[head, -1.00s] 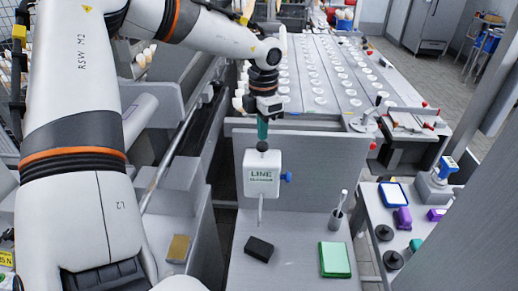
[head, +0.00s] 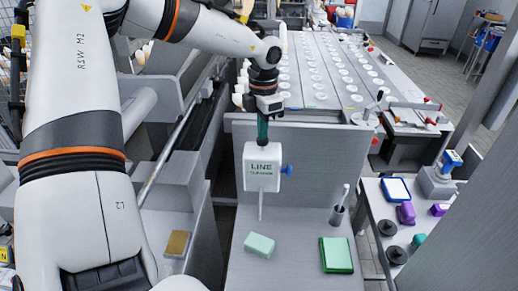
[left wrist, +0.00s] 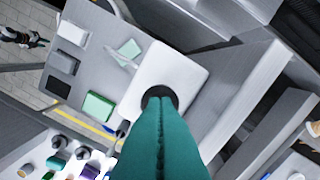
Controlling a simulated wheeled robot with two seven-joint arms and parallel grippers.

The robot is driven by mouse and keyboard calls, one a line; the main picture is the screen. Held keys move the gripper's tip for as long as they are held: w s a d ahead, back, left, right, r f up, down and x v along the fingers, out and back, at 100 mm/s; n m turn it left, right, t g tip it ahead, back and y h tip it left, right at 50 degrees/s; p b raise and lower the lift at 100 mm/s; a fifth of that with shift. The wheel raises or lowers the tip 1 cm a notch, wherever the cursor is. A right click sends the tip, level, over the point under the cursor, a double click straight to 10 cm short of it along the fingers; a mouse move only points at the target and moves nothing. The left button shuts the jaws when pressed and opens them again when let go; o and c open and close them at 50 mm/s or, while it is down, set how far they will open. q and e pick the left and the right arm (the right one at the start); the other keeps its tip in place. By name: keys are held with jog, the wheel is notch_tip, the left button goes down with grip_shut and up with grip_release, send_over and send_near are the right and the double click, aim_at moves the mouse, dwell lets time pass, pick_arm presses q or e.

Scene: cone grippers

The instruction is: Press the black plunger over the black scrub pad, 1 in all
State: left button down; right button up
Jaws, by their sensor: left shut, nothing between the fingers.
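The white dispenser (head: 262,168), lettered "LINE", stands on the grey station, its thin nozzle (head: 261,206) pointing down. My left gripper (head: 262,134) is shut and empty, directly above the dispenser; its teal fingers hide most of the plunger. In the left wrist view the black plunger (left wrist: 158,93) shows at the fingertips; I cannot tell whether they touch it. A mint pad (head: 259,245) lies below and just in front of the nozzle; it also shows in the left wrist view (left wrist: 130,48). A dark pad (left wrist: 59,88) lies farther along the surface in that view.
A green pad (head: 336,255) and a small pot with a brush (head: 337,213) stand right of the nozzle. A side table (head: 405,235) holds several coloured items. A tan block (head: 177,244) lies left.

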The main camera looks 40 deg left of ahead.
pick_arm(q)
jog(key=shift+s+f, duration=0.1)
jog(key=shift+f, duration=0.35)
jog(key=shift+r, duration=0.75)
jog(key=shift+r+p, duration=0.5)
jog(key=shift+r, duration=0.25)
jog(key=shift+r, duration=0.1)
jog(key=shift+r+p, duration=1.4)
jog(key=shift+r, duration=1.5)
jog(key=shift+r, duration=0.1)
